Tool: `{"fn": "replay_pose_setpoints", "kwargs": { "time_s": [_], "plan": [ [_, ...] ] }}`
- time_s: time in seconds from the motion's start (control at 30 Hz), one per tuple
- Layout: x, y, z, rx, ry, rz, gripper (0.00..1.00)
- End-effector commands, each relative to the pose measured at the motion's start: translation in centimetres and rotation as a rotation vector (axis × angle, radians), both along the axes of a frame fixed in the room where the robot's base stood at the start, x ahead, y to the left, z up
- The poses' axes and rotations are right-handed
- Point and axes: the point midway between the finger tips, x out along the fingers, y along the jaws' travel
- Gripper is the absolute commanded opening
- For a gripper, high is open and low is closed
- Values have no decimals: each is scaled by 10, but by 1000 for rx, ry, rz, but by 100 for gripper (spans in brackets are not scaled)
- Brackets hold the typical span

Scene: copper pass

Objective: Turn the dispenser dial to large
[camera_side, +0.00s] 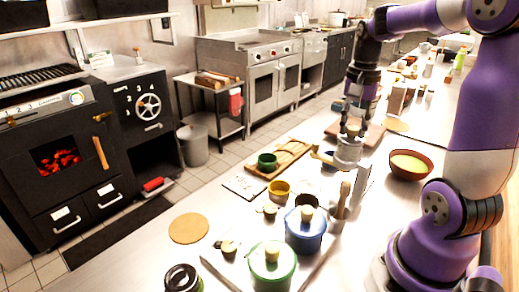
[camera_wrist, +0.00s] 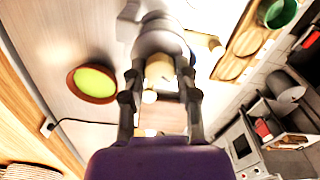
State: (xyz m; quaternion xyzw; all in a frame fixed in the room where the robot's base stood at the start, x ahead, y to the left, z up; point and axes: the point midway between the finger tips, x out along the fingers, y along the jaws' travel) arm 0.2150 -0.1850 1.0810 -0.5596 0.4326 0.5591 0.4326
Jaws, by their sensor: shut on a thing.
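The dispenser (camera_side: 347,157) is a silvery, rounded body standing on the pale counter, right of the middle in the side view. In the wrist view its grey metal body (camera_wrist: 162,40) is straight ahead. A tan knob (camera_wrist: 159,68), which looks to be the dial, sits between my fingers. My gripper (camera_side: 353,132) points down on top of the dispenser. In the wrist view my gripper (camera_wrist: 158,78) is shut on this knob, with one finger on each side. The size marks and the dial's setting cannot be read.
An orange-brown bowl (camera_side: 410,165) with yellow contents stands to the right. A wooden board (camera_side: 292,154) with a green cup (camera_side: 267,162) lies to the left. Blue (camera_side: 305,236) and green (camera_side: 272,270) lidded pots stand in front, near a utensil holder (camera_side: 341,213).

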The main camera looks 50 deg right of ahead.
Motion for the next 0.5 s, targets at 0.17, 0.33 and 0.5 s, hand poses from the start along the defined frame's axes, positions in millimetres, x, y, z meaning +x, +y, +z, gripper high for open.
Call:
{"fn": "replay_pose_setpoints", "kwargs": {
  "time_s": [0.17,0.33,0.5],
  "plan": [
    [0,0,-2,2,2,-166,0],
    [0,0,-2,1,3,-328,0],
    [0,0,-2,1,3,-489,0]
  ]
}}
